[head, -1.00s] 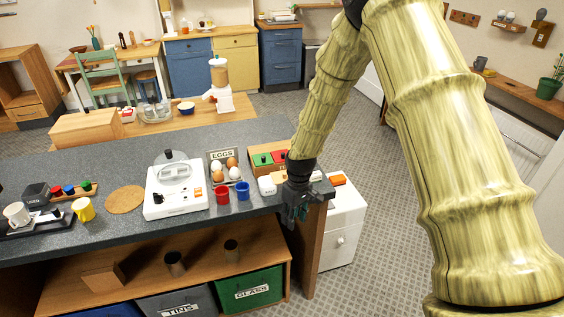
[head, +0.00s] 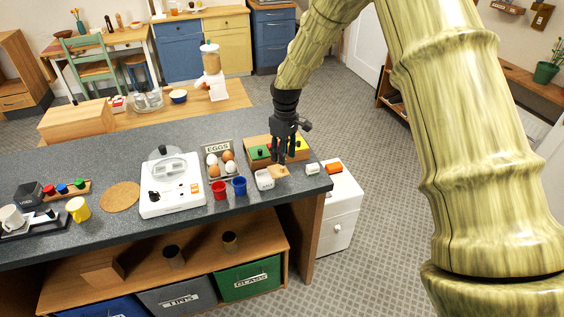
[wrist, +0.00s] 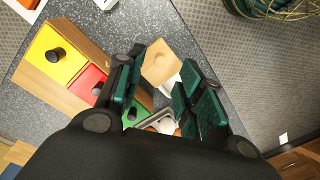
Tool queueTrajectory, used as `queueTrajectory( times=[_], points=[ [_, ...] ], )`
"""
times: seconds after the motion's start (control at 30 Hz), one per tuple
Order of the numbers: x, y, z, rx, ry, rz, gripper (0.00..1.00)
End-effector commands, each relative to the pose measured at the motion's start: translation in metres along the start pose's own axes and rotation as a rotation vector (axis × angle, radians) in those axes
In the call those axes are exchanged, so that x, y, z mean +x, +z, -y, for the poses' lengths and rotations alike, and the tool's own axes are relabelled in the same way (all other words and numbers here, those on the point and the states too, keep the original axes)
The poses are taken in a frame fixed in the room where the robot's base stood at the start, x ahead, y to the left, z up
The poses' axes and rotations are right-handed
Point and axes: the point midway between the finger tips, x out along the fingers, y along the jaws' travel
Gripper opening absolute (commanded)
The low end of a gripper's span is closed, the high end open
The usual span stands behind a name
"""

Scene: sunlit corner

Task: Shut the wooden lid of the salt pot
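The salt pot (head: 264,181) is small and white with dark lettering. It stands near the right end of the grey counter. Its wooden lid (head: 279,171) shows to the right of the pot's body and looks swung open. My gripper (head: 283,160) points down just above and behind the lid. In the wrist view the pale lid (wrist: 160,61) lies beyond and between the two green-padded fingers, which are apart. A white part of the pot (wrist: 171,84) shows between them, partly hidden by the right finger. I cannot tell whether a finger touches the lid.
A wooden box with coloured lids (head: 258,153) stands close behind the gripper. A small white block (head: 312,168) and the counter's edge are to the right.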

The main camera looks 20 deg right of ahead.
Motion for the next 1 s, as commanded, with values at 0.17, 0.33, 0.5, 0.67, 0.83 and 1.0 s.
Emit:
queueTrajectory(
  times=[0.17,0.33,0.5,0.67,0.83,1.0],
  points=[
    [0.023,-0.001,0.001,-0.001,-0.001,0.001,0.37],
    [0.040,-0.002,0.002,-0.002,0.000,0.001,0.37],
    [0.050,-0.001,0.002,-0.002,0.000,0.001,0.37],
    [0.052,-0.002,0.001,-0.002,0.001,0.000,0.37],
    [0.053,-0.002,0.001,-0.002,0.001,0.000,0.37],
    [0.052,-0.002,0.001,-0.002,0.001,0.000,0.10]
  ],
)
